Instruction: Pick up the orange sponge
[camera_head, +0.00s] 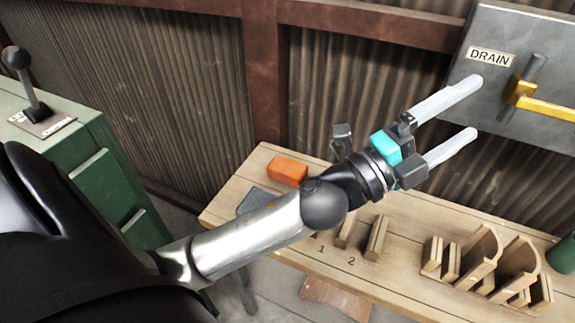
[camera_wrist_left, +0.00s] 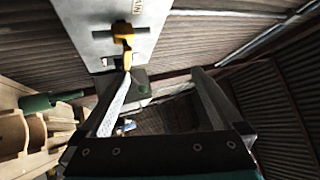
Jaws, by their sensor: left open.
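The orange sponge (camera_head: 287,171) lies on the wooden bench (camera_head: 225,205) near its far left end, in the head view. My left gripper (camera_head: 476,107) is open and empty. It is raised above the bench, to the right of the sponge and apart from it, with its fingers pointing right toward the drain panel. My left forearm crosses the picture just in front of the sponge. In the left wrist view the open fingers (camera_wrist_left: 160,75) show with nothing between them, and the sponge is not seen there. My right gripper is not in view.
A grey drain panel (camera_head: 535,75) with a yellow handle (camera_head: 545,107) is at the upper right. A grey-blue flat item (camera_head: 257,200) lies near the sponge. Wooden slotted racks (camera_head: 480,262) stand on the bench's right. A green cabinet (camera_head: 85,180) with a lever (camera_head: 28,80) is at left.

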